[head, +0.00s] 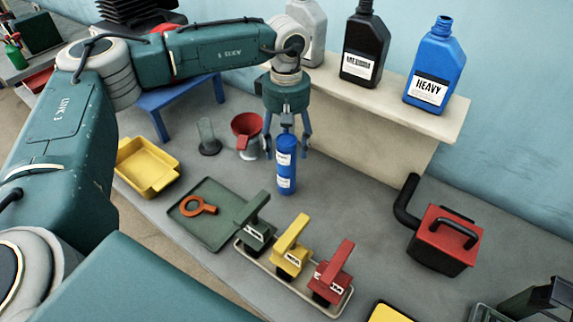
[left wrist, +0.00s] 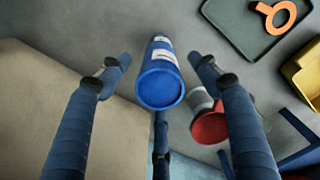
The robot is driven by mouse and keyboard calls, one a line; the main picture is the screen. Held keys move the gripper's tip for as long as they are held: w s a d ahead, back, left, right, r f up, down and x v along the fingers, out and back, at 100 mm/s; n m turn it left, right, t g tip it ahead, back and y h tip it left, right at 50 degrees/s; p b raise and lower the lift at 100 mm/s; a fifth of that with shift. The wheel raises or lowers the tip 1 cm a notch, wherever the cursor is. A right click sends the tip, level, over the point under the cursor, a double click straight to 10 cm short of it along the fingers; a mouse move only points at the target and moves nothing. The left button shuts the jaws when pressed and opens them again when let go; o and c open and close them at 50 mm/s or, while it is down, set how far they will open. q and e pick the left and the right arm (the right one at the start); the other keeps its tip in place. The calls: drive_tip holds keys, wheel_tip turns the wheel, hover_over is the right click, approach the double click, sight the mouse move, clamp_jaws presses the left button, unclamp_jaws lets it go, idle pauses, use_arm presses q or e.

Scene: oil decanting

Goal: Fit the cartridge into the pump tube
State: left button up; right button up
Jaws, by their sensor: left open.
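The blue cartridge (head: 286,168) with white labels stands upright on the grey table, in front of the shelf. My left gripper (head: 287,150) is above it, pointing down and open, with its fingers spread around the cartridge's upper part. In the left wrist view the round blue end of the cartridge (left wrist: 160,88) lies between the spread fingers (left wrist: 160,70), with gaps on both sides. A red-topped black box with a handle and a bent black pipe (head: 440,240) stands at the right; I cannot tell whether this is the pump. No right gripper is recognisable.
A red funnel-like cup (head: 246,126) and a clear cylinder (head: 208,138) stand left of the cartridge. Large bottles stand on the shelf (head: 455,116) behind. A green tray (head: 188,218) with an orange ring tool and a holder (head: 330,306) with coloured handles lie in front.

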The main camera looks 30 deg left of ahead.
use_arm(q)
drive_tip(key=shift+c, duration=0.5)
clamp_jaws()
drive_tip(key=shift+r, duration=0.1)
